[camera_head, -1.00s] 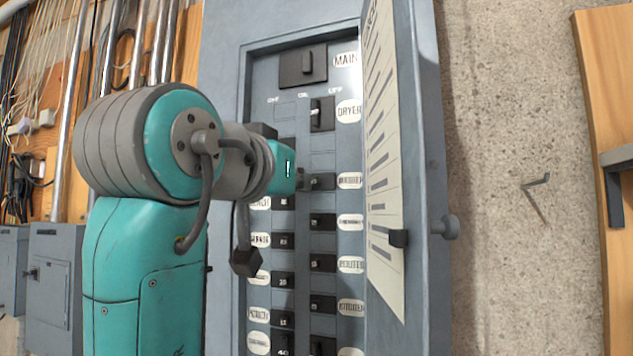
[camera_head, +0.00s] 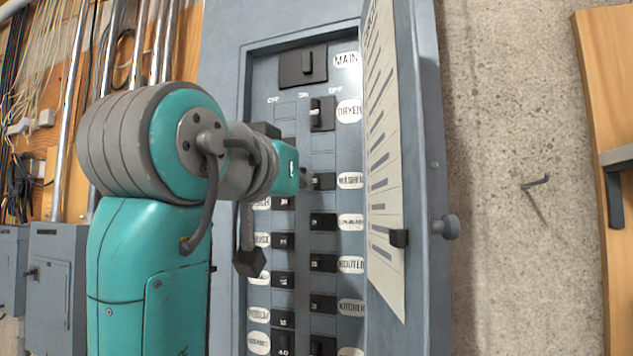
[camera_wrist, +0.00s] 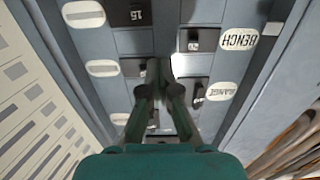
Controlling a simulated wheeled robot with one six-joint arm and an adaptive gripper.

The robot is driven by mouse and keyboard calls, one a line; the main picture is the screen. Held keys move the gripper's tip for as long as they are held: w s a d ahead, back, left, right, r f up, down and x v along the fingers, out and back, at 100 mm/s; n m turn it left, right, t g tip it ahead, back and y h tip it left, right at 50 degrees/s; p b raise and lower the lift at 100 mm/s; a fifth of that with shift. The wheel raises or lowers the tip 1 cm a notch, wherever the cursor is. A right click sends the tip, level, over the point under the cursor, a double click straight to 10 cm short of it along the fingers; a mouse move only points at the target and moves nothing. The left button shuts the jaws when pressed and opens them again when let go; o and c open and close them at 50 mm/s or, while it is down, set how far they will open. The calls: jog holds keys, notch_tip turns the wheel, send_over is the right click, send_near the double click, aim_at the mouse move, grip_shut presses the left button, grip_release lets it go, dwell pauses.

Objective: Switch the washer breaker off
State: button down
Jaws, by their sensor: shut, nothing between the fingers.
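The washer breaker (camera_head: 324,181) is a black switch in the panel's right column, beside the oval WASHER label (camera_head: 350,181). My gripper (camera_head: 307,180) is shut and empty, its fingertips close to the left, ON-side end of this breaker. In the wrist view the closed fingertips (camera_wrist: 158,66) sit beside a black breaker at left whose label is unreadable. I cannot tell whether they touch it. The toggle's position is partly hidden by the fingers.
The dryer breaker (camera_head: 322,114) is above and the main breaker (camera_head: 303,66) at the top. More breakers lie below and in the left column, partly behind my arm. The open panel door (camera_head: 420,170) stands close on the right, with a latch knob (camera_head: 448,227).

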jog(key=shift+s+d, duration=0.2)
jog(key=shift+d, duration=0.3)
dwell(0.3)
jog(key=shift+w+a, duration=0.1)
jog(key=shift+a, duration=0.1)
dwell(0.4)
jog(key=v, duration=0.7)
dwell(0.7)
dwell(0.4)
